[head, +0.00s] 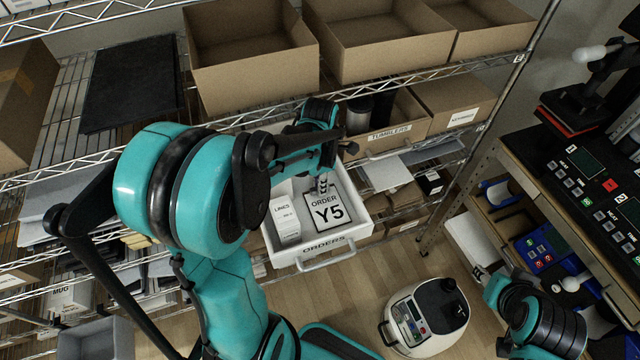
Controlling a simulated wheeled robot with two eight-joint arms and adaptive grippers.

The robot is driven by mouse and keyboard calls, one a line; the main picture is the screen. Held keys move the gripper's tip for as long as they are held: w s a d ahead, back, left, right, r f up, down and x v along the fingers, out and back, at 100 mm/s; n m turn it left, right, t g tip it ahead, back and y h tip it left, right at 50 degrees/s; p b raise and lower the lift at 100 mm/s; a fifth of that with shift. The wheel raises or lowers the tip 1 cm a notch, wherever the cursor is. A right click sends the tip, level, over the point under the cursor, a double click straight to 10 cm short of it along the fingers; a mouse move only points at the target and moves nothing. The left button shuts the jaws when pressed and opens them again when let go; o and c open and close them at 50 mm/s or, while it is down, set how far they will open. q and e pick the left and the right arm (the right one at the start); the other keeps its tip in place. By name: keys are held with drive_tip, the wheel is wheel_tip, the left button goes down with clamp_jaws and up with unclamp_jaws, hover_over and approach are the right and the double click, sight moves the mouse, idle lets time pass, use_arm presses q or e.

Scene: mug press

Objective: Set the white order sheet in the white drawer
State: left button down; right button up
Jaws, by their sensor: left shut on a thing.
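The white drawer (358,238), labelled ORDERS, is pulled out from the shelf rack in the middle of the view. The white order sheet (327,214), marked "ORDER Y5" inside a black border, is inside the drawer's outline, toward its right side. My left gripper (322,186) is shut on the sheet's far edge, from above. I cannot tell whether the sheet touches the drawer floor. My left arm hides the drawer's left back part. Part of my right arm shows at the lower right, but its gripper does not.
A white box labelled LINES (287,222) stands in the drawer, left of the sheet. Cardboard boxes (390,45) fill the upper shelf, and a TUMBLERS box (400,128) sits behind the drawer. A white machine (425,318) is on the floor. A bench with control panels (580,180) is right.

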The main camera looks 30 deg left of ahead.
use_arm(q)
drive_tip(key=shift+f, duration=0.25)
drive_tip(key=c, duration=1.5)
unclamp_jaws()
drive_tip(key=shift+r, duration=0.1)
drive_tip(key=shift+r, duration=0.1)
drive_tip(key=shift+r, duration=0.3)
wheel_tip(320, 180, up, 11)
drive_tip(key=p, duration=0.2)
drive_tip(key=r+m+t, duration=0.2)
drive_tip(key=m+t, duration=0.1)
drive_tip(key=m, duration=1)
hover_over(327, 212)
drive_tip(key=s+d+m+t, duration=0.1)
drive_tip(key=m, duration=0.4)
drive_tip(key=s+d+f+m+t, duration=0.1)
drive_tip(key=m, duration=0.4)
drive_tip(key=s+d+m+t, duration=0.2)
drive_tip(key=m, duration=0.3)
drive_tip(key=shift+f, duration=0.35)
